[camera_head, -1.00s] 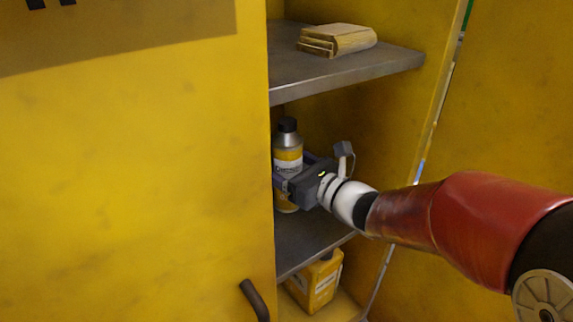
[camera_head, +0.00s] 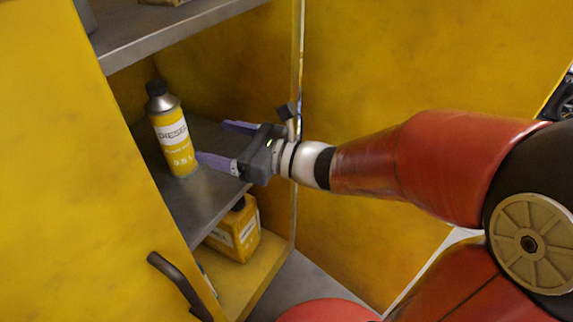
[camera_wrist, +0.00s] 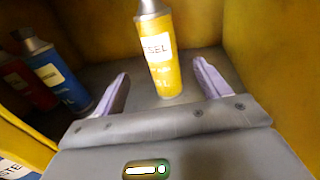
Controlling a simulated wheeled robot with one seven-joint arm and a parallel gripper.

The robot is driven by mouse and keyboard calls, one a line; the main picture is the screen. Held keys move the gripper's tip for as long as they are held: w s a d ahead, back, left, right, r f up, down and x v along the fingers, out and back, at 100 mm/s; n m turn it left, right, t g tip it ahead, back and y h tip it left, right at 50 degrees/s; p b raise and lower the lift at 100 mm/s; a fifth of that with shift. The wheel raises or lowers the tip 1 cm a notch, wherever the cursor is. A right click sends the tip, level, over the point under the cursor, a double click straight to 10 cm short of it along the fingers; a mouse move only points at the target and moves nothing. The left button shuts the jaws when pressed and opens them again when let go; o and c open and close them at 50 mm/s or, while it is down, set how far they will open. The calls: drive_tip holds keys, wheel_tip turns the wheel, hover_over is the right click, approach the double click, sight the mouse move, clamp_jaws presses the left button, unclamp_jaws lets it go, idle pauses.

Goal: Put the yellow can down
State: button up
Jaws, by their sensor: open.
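The yellow can (camera_head: 175,140), with a dark cap, a grey top and a white label, stands upright on the grey middle shelf (camera_head: 205,205) of the yellow cabinet. My gripper (camera_head: 218,143) is open, with its two purple fingers pointing at the can from the right and apart from it. In the wrist view the can (camera_wrist: 160,60) stands ahead of the open fingers (camera_wrist: 162,88), roughly midway between them, and its top is cut off. Nothing is held.
A blue can (camera_wrist: 58,78) and a red can (camera_wrist: 25,80) stand on the left in the wrist view. A yellow jug (camera_head: 236,232) sits below the shelf. The upper shelf (camera_head: 180,28) is overhead. The yellow door (camera_head: 70,180) with its dark handle (camera_head: 178,283) is at left.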

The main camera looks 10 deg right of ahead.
drive_tip(key=s+d+f+n+g+h, duration=0.2)
drive_tip(key=s+n+g+h, duration=0.1)
drive_tip(key=s+n, duration=0.35)
drive_tip(key=s+d+f+n+g+h, duration=0.1)
drive_tip(key=s+f+n+g+h, duration=0.15)
drive_tip(key=s+n, duration=0.4)
drive_tip(key=d+n+t+h, duration=0.2)
drive_tip(key=d+n+h, duration=0.8)
drive_tip(key=d, duration=0.6)
drive_tip(key=shift+s+f+n, duration=0.25)
drive_tip(key=shift+s+n, duration=0.15)
drive_tip(key=shift+s, duration=0.05)
drive_tip(key=shift+a, duration=0.1)
